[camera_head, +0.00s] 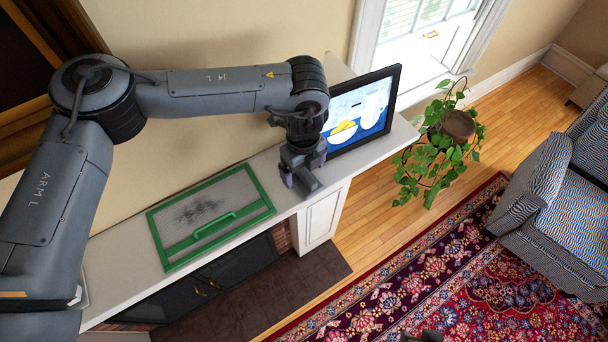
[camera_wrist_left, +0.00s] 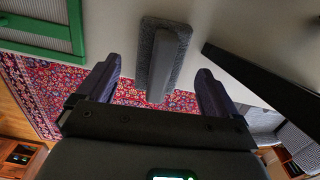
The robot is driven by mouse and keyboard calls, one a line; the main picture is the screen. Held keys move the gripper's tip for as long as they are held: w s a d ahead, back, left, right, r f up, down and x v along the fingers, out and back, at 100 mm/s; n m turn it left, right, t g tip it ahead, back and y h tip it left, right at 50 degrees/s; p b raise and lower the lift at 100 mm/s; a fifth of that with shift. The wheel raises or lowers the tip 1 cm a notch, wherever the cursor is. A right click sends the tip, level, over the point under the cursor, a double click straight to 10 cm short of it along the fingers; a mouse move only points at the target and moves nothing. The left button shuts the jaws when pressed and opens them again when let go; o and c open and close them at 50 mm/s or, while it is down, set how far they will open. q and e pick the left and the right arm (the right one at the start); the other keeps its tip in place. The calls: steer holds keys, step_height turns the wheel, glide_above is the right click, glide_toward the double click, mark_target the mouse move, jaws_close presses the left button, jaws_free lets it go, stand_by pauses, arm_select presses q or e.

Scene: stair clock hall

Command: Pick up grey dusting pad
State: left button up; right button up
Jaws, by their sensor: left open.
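The grey dusting pad (camera_wrist_left: 163,58) shows in the left wrist view, with a fuzzy dark-grey rim and a smooth grey grip along its middle. It lies on the white mantel shelf (camera_head: 112,254). My left gripper (camera_head: 299,183) is open above the shelf, to the left of the picture frame in the head view. In the left wrist view its two fingers (camera_wrist_left: 158,76) point toward the pad, one to each side, with visible gaps. In the head view the pad is hidden behind the gripper. My right gripper is not clearly shown.
A green-framed mesh screen (camera_head: 213,213) lies left of the gripper on the shelf. A black-framed picture (camera_head: 361,112) stands close on the right. A potted plant (camera_head: 440,150), a patterned rug (camera_head: 450,270) and a sofa (camera_head: 560,190) are farther right. A dark part shows at the bottom edge.

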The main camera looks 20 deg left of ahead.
arm_select(q)
steer(key=shift+f, duration=1.25)
steer(key=c, duration=1.2)
